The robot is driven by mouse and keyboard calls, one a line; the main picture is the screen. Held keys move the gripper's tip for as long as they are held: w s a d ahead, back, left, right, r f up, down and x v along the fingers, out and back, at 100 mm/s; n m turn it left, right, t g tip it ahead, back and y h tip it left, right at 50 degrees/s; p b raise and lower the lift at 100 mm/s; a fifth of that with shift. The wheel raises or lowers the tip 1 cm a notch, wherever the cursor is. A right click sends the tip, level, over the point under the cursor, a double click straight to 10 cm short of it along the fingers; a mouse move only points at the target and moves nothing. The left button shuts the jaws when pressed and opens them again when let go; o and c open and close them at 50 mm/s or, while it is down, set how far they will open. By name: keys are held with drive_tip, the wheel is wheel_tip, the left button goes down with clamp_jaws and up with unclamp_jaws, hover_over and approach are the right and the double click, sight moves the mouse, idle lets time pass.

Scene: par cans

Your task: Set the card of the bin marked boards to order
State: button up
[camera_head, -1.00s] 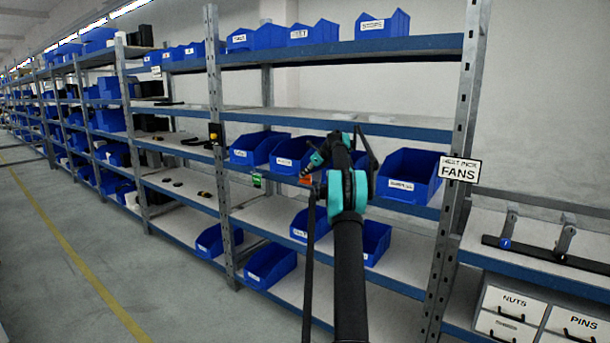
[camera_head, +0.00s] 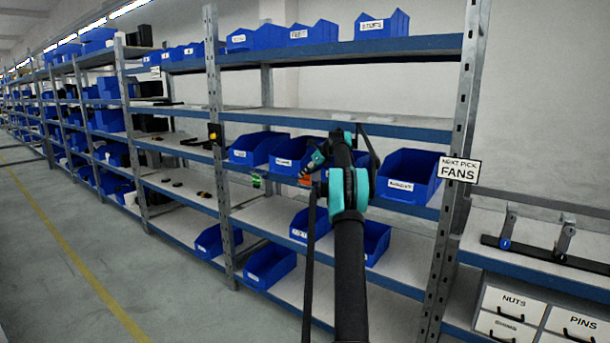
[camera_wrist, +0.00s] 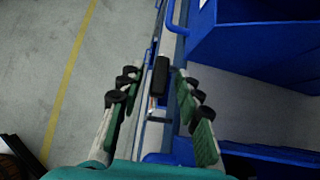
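My gripper (camera_head: 313,165) is in front of the middle-shelf bins in the head view. In the wrist view its two green-padded fingers (camera_wrist: 157,78) stand apart, with a small black block (camera_wrist: 160,76) between their tips. I cannot tell whether either finger touches it. An orange-red card (camera_head: 305,181) shows beside the gripper on the shelf edge, and a green card (camera_head: 256,180) hangs further left. Blue bins stand above: a left one (camera_head: 256,145), a middle one (camera_head: 291,152) partly hidden by my arm, and a large right one (camera_head: 409,170). Their labels are too blurred to read surely.
The blue-edged middle shelf (camera_head: 270,185) runs close to my gripper. A large blue bin (camera_wrist: 250,45) fills the upper right of the wrist view. A post (camera_head: 455,200) with a FANS sign (camera_head: 458,170) stands right. The floor aisle (camera_head: 60,260) at left is clear.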

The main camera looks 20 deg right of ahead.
drive_tip(key=v, duration=1)
drive_tip(key=shift+s+r, duration=0.2)
drive_tip(key=shift+s, duration=0.05)
drive_tip(key=shift+d, duration=0.1)
drive_tip(key=s+a+f+n+g+h, duration=0.1)
drive_tip(key=s+a+f+n, duration=0.2)
drive_tip(key=s+a+n, duration=0.3)
drive_tip(key=s+a+f+n+g, duration=0.1)
drive_tip(key=s+a+f+n, duration=0.25)
drive_tip(key=s+a, duration=0.5)
drive_tip(key=s+a+f+n+h, duration=0.1)
drive_tip(key=s+a+f+n, duration=0.4)
drive_tip(key=s, duration=0.3)
drive_tip(key=s+a+f+n+h, duration=0.1)
drive_tip(key=s+f+n, duration=0.3)
drive_tip(key=s, duration=0.8)
drive_tip(key=s+a+f+n+g+h, duration=0.1)
drive_tip(key=s+a+f+n, duration=0.3)
drive_tip(key=s+f, duration=0.4)
drive_tip(key=s+a+f+n, duration=0.3)
drive_tip(key=s+f+n, duration=0.3)
drive_tip(key=s, duration=1.1)
drive_tip(key=shift+s+f+h, duration=0.15)
drive_tip(key=shift+f+h, duration=0.25)
drive_tip(key=shift+f, duration=0.15)
